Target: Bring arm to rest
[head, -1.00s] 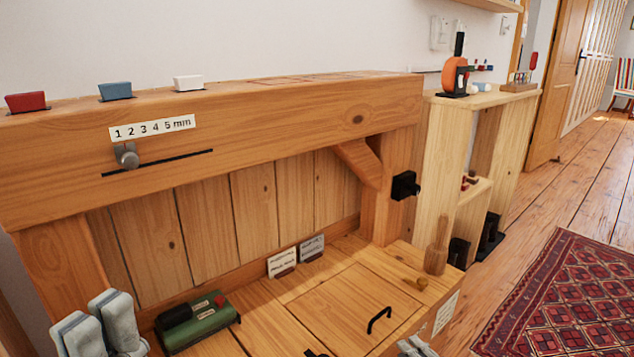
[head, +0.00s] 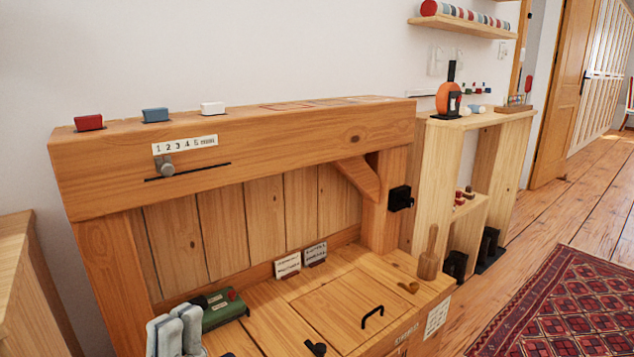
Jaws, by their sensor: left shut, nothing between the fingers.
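My left gripper (head: 178,331) shows at the bottom left of the head view, in front of the wooden bench (head: 322,302). Its two grey fingers point up and lie close together, shut with nothing between them. It is near the green box with a red button (head: 222,309), and hides part of the bench top there. My right gripper does not show in the head view.
A timber beam (head: 290,150) with a slider knob (head: 167,167) spans above the bench. A shelf unit (head: 440,170) stands to the right. Floor and a red rug (head: 560,310) lie beyond.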

